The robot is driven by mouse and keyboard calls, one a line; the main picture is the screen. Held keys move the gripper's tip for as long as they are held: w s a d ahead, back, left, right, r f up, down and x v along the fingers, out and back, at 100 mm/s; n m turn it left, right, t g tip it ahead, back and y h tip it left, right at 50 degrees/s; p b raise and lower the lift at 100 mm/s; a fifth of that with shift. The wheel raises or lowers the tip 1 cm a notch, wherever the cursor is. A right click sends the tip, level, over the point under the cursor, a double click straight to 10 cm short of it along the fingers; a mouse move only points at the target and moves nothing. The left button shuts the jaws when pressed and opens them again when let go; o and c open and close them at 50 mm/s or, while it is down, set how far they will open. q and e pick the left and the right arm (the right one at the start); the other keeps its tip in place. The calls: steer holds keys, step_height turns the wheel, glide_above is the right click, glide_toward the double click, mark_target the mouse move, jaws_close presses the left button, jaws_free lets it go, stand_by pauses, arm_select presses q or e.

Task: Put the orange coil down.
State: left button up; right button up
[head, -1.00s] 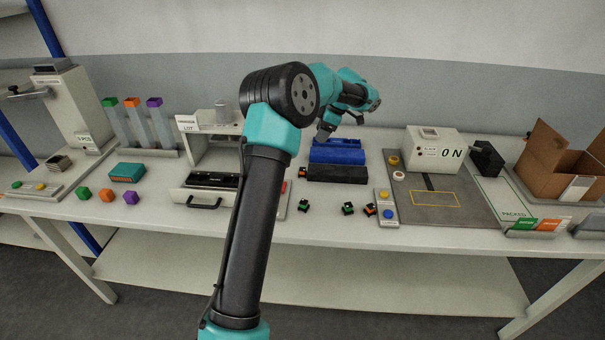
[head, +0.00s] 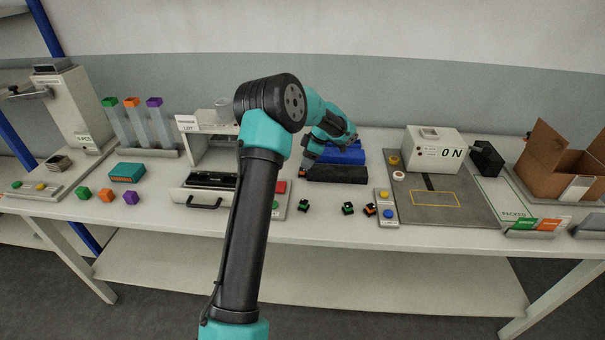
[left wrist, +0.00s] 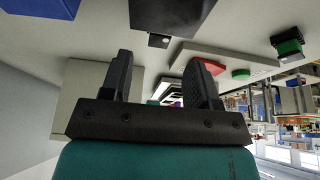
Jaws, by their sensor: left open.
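A small orange-and-black coil piece (head: 370,210) lies on the table beside the grey mat in the head view. My left gripper (head: 305,168) is low at the left end of the black bin (head: 338,174), well to the left of that piece. In the left wrist view the two dark fingers (left wrist: 162,85) stand apart, and I see no coil between them. My right gripper is not in view.
A blue bin (head: 350,153) stands behind the black bin. Green-and-black pieces (head: 303,208) (head: 347,208) lie in front. A red button (head: 281,187) sits on a panel left of the gripper, beside an open drawer (head: 205,196). The table's front strip is mostly clear.

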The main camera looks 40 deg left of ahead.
mark_target(301, 169)
arm_select(q)
steer(key=shift+x, duration=2.6)
steer(key=shift+a, duration=0.1)
steer(key=shift+r, duration=0.1)
jaws_close()
step_height(301, 169, up, 10)
